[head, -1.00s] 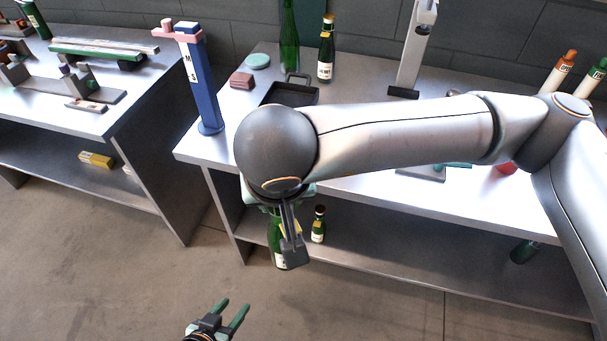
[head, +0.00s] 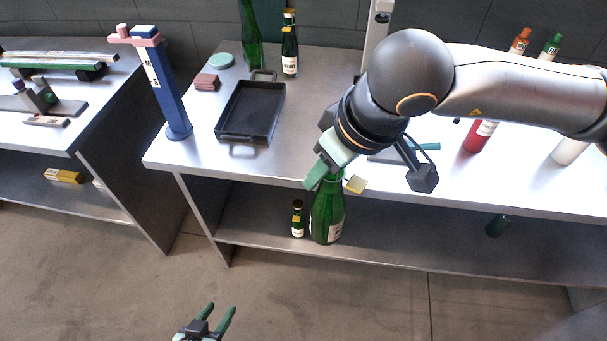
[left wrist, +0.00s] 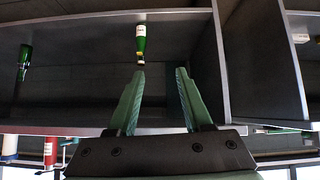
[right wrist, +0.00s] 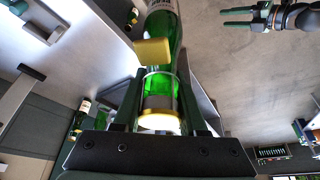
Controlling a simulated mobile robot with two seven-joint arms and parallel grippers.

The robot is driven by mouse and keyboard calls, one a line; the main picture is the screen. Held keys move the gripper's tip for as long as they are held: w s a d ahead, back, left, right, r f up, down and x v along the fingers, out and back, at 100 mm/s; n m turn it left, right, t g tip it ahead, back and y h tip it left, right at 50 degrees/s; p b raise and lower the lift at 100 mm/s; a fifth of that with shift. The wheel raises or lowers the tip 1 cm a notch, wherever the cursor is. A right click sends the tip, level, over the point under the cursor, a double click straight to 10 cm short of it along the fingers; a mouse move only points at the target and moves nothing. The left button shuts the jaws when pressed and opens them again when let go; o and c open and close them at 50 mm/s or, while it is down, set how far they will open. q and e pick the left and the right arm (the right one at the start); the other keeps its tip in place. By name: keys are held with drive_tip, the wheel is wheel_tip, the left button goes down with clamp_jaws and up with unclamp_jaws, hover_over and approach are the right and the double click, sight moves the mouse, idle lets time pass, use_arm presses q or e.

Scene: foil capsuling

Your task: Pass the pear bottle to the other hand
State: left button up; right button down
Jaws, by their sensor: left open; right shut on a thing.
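A large green bottle (head: 327,218) with a pale label, which I take for the pear bottle, hangs upright below my right gripper (head: 330,172), in front of the workbench. The right wrist view shows its neck (right wrist: 160,97) and gold-rimmed top between the shut fingers. A small yellow piece (head: 356,184) shows beside the neck and also in the right wrist view (right wrist: 152,52). My left gripper (head: 215,319) is open and empty, low in front and to the left of the bottle. Its spread fingers (left wrist: 158,88) show in the left wrist view. The bottle's label is too small to read.
A small green bottle (head: 297,219) stands on the lower shelf (head: 400,258); a dark green one (head: 498,225) lies further right. The workbench above holds a black tray (head: 250,112), a blue post (head: 168,95) and several bottles. Floor in front is clear.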

drive_tip(key=shift+w+d+n, duration=0.15)
drive_tip(key=shift+n, duration=0.15)
use_arm(q)
drive_tip(key=shift+o, duration=1)
drive_tip(key=shift+w+r, duration=0.1)
drive_tip(key=o, duration=0.6)
drive_tip(key=w+d+r+m+t+h, duration=0.2)
drive_tip(key=w+d+r, duration=0.3)
drive_tip(key=r, duration=0.5)
drive_tip(key=shift+w+r+m+t+h, duration=0.15)
drive_tip(key=shift+w+m+t+h, duration=0.3)
drive_tip(key=shift+h, duration=0.45)
drive_tip(key=s+d+r+m+h, duration=0.1)
drive_tip(key=d+r+m+h, duration=0.5)
drive_tip(key=r, duration=0.8)
drive_tip(key=w+d+n+h, duration=0.1)
drive_tip(key=w+d, duration=0.6)
drive_tip(key=d, duration=0.2)
drive_tip(key=shift+w+d+f, duration=0.15)
drive_tip(key=shift+d+f, duration=0.1)
drive_tip(key=shift+d, duration=0.1)
use_arm(e)
drive_tip(key=w+a+f+n+g+y, duration=0.1)
drive_tip(key=w+a+f+n, duration=0.2)
drive_tip(key=a+f+n, duration=0.1)
drive_tip(key=shift+w+f, duration=0.15)
drive_tip(key=shift+w, duration=0.05)
use_arm(q)
drive_tip(key=shift+c, duration=0.4)
